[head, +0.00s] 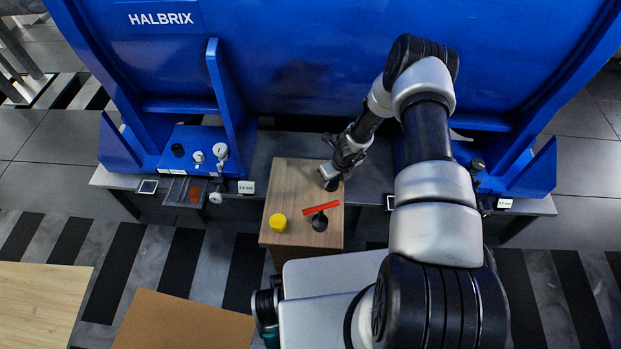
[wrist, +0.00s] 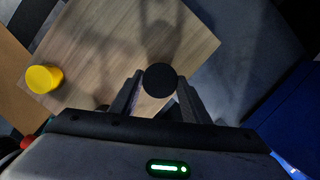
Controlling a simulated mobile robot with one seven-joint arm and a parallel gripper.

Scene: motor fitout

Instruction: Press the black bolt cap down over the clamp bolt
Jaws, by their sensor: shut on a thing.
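My gripper (head: 331,178) is shut on the black bolt cap (head: 331,186), at the far part of the small wooden table. In the wrist view the cap (wrist: 160,80) is a dark round disc between my two fingertips (wrist: 158,88). I cannot tell whether the cap touches the wood or is just above it. On the blue motor's left foot (head: 185,138) stands a pale bolt-like piece (head: 198,157), possibly the clamp bolt, between a black cap-like piece (head: 177,150) and a round dial gauge (head: 220,150).
The wooden table (head: 285,185) holds a yellow cap (head: 278,222), a red bar (head: 321,208) and a dark round piece (head: 320,221). The yellow cap also shows in the wrist view (wrist: 44,79). A clear tray (head: 185,190) is below the left foot. The blue motor (head: 300,60) walls off the back.

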